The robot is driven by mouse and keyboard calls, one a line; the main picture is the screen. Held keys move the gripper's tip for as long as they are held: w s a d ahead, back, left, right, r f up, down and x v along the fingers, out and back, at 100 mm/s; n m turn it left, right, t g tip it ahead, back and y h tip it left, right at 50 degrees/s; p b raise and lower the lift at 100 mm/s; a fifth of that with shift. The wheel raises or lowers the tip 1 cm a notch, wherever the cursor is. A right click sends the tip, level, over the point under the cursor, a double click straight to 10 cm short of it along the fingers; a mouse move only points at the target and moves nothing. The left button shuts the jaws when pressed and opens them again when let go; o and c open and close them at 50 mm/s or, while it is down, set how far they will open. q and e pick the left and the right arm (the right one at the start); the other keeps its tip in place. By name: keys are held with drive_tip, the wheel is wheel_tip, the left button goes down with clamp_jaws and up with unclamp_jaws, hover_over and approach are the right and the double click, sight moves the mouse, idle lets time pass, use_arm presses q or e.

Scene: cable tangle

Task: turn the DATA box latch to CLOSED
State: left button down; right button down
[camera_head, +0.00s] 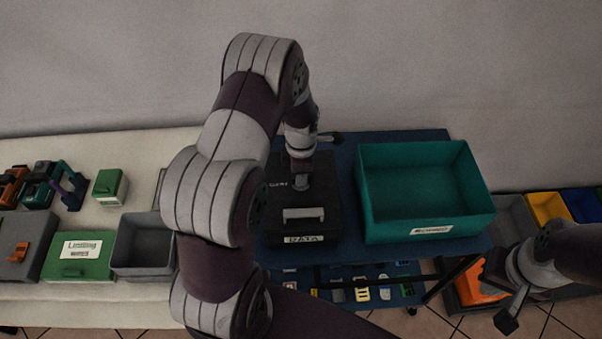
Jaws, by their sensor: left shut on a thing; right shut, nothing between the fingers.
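The black DATA box (326,222) stands on the blue table, with a white DATA label on its front and a light handle bar (303,213) on its top. Small CLOSED-like lettering shows on the lid's left part. My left gripper (301,178) reaches down from above onto the rear part of the lid. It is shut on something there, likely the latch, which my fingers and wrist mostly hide. The latch's angle cannot be read. My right gripper (510,318) is shut and empty at the lower right, away from the box.
A teal bin (475,215) stands close to the right of the DATA box. A green box labelled Limiting (80,270) and a grey bin (140,262) stand on the pale table at left. Yellow (548,208) and orange bins are at right. Small parts lie on a lower shelf.

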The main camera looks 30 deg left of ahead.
use_arm(q)
drive_tip(key=c, duration=1.2)
unclamp_jaws()
drive_tip(key=shift+o, duration=0.2)
wheel_tip(320, 180, up, 13)
drive_tip(key=b, duration=0.1)
drive_tip(key=shift+f+b, duration=0.15)
drive_tip(key=shift+b, duration=0.2)
drive_tip(key=s+d+m, duration=0.4)
drive_tip(key=s+m, duration=0.3)
drive_tip(key=m, duration=0.5)
drive_tip(key=s+d+m+t, duration=0.1)
drive_tip(key=s+d+m, duration=0.3)
drive_tip(key=m, duration=0.8)
drive_tip(key=s, duration=0.2)
drive_tip(key=shift+s+f+m, duration=0.15)
drive_tip(key=shift+s+m, duration=0.15)
drive_tip(key=shift+s, duration=0.05)
